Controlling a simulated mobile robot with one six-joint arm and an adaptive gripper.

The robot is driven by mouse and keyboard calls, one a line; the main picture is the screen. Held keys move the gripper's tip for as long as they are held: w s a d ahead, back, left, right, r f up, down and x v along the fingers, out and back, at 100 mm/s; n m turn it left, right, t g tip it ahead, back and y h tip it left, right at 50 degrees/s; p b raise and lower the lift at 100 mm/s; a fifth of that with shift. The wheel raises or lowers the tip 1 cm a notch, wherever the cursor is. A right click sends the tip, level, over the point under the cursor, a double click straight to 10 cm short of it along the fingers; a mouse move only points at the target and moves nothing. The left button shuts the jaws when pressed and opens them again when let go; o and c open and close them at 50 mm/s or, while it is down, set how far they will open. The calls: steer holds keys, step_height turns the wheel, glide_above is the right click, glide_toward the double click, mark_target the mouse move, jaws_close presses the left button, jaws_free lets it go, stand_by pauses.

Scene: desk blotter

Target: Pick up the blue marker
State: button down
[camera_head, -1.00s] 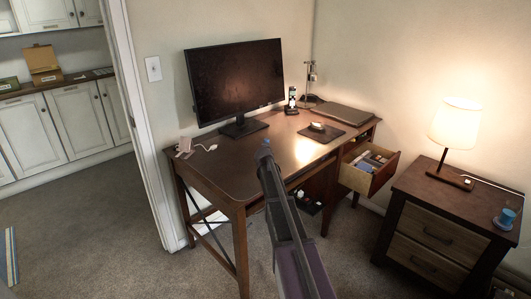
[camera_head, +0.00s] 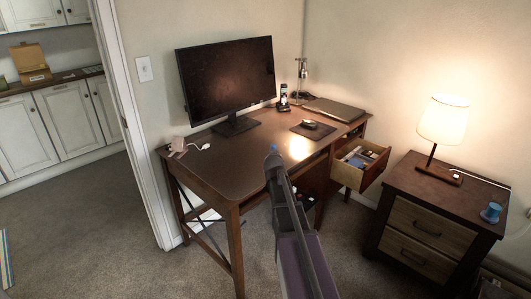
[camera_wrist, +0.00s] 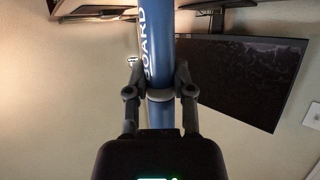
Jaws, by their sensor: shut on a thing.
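The blue marker (camera_wrist: 160,45) stands lengthwise between the two fingers in the wrist view, with white lettering reading "BOARD" on its barrel and a pale band lower down. My gripper (camera_wrist: 160,80) is shut on it, one finger on each side. In the head view a small blue end of the marker (camera_head: 273,148) shows at the tip of my gripper (camera_head: 273,166), seen in front of the desk. The rest of the marker there is mostly hidden by my arm.
The brown desk (camera_head: 250,160) holds a monitor (camera_head: 226,78), a laptop (camera_head: 334,109) and a dark pad. Its open drawer (camera_head: 348,177) sticks out at right with several things inside. A nightstand (camera_head: 427,222) carries a lit lamp (camera_head: 443,120) and a blue object (camera_head: 490,213).

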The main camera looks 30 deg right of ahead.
steer(key=shift+s+d+r, duration=0.1)
steer(key=shift+s, duration=0.85)
steer(key=shift+s+d+r, duration=0.1)
steer(key=shift+s, duration=0.8)
steer(key=shift+r, duration=0.1)
step_height(320, 180, up, 14)
steer(key=p, duration=1.4)
steer(key=shift+p, duration=0.3)
